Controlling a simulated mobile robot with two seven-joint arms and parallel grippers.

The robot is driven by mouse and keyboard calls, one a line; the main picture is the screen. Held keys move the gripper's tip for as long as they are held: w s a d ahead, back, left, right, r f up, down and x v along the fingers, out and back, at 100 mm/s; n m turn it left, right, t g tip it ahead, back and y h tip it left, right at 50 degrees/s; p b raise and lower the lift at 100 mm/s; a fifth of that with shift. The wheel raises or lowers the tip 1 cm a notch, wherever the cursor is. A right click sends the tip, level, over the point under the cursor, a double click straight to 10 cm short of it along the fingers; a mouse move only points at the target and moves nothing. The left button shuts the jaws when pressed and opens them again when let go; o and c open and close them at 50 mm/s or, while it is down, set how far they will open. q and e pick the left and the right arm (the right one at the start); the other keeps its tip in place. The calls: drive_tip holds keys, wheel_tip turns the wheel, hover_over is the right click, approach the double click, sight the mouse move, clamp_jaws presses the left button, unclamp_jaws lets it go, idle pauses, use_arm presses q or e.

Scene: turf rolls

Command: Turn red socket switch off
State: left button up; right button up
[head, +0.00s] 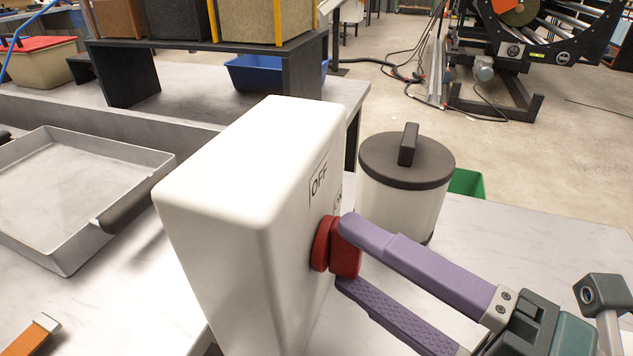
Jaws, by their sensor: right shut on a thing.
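A large white switch box (225,190) stands on the table in the middle of the view. Its right face bears the word OFF and, below and to the right, another label partly hidden by my finger. A red rotary switch (322,243) sticks out from that face. My right gripper (345,255) comes in from the lower right, its two purple fingers closed above and below the red knob. The exact angle of the knob is hard to tell behind the fingers. My left gripper is not in view.
A white canister with a dark lid (405,165) stands close behind the right gripper. A metal tray (75,190) lies at left. An orange-handled tool (35,335) is at lower left. A blue bin (270,75) and a green bin (466,184) are farther back. The tabletop at right is clear.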

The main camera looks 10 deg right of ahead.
drive_tip(key=o, duration=1.4)
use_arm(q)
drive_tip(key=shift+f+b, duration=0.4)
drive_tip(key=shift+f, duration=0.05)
use_arm(e)
drive_tip(key=v, duration=0.7)
drive_tip(key=shift+s+d, duration=0.2)
drive_tip(key=shift+s, duration=0.05)
